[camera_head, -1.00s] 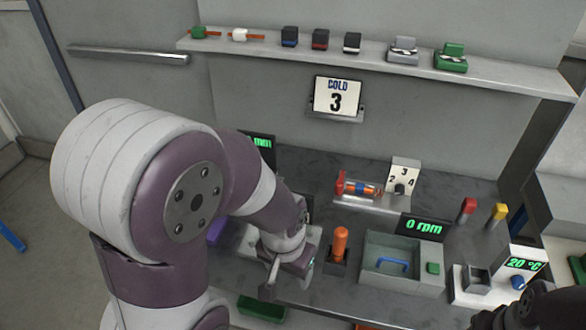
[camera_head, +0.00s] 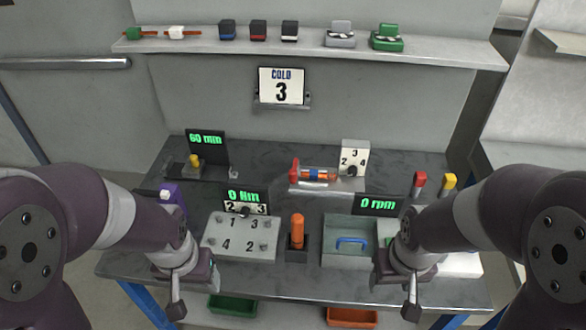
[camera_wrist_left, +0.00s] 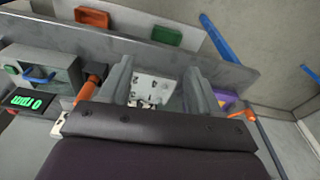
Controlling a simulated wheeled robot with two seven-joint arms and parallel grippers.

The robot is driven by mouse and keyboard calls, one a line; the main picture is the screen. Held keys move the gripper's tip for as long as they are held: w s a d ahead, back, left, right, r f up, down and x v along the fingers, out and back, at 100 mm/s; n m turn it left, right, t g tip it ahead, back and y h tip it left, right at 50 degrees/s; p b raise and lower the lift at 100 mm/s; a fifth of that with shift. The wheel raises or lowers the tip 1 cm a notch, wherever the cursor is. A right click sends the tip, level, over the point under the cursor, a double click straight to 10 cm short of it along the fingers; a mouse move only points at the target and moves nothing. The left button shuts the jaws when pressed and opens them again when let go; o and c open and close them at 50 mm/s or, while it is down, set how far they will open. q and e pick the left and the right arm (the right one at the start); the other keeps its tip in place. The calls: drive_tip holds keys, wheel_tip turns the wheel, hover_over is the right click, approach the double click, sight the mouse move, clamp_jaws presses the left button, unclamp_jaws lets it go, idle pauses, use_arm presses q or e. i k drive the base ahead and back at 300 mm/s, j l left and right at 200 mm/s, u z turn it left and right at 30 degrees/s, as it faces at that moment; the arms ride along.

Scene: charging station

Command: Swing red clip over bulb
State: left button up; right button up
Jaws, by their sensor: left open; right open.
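A red piece (camera_head: 294,170), probably the clip, stands at the left end of a small grey fixture on the bench. Beside it lies an orange tube with a blue band (camera_head: 318,175); I cannot tell whether this is the bulb. My left gripper (camera_head: 176,308) is at the bench's front left, well apart from the fixture. Its open, empty fingers (camera_wrist_left: 158,90) show in the left wrist view, with the numbered plate beyond them. My right gripper (camera_head: 411,309) is at the front right, open, with nothing visible in it.
The numbered plate (camera_head: 228,244), an upright orange handle (camera_head: 297,232) and a grey tray with a blue handle (camera_head: 338,258) stand along the front. Red (camera_head: 419,182) and yellow (camera_head: 449,182) upright pieces stand at right. Green (camera_head: 232,305) and orange (camera_head: 352,317) bins sit below the front edge.

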sight(292, 173)
drive_tip(key=i+l+z, duration=0.1)
drive_tip(key=i+z, duration=0.55)
drive_tip(key=k+l, duration=0.05)
drive_tip(key=k, duration=0.05)
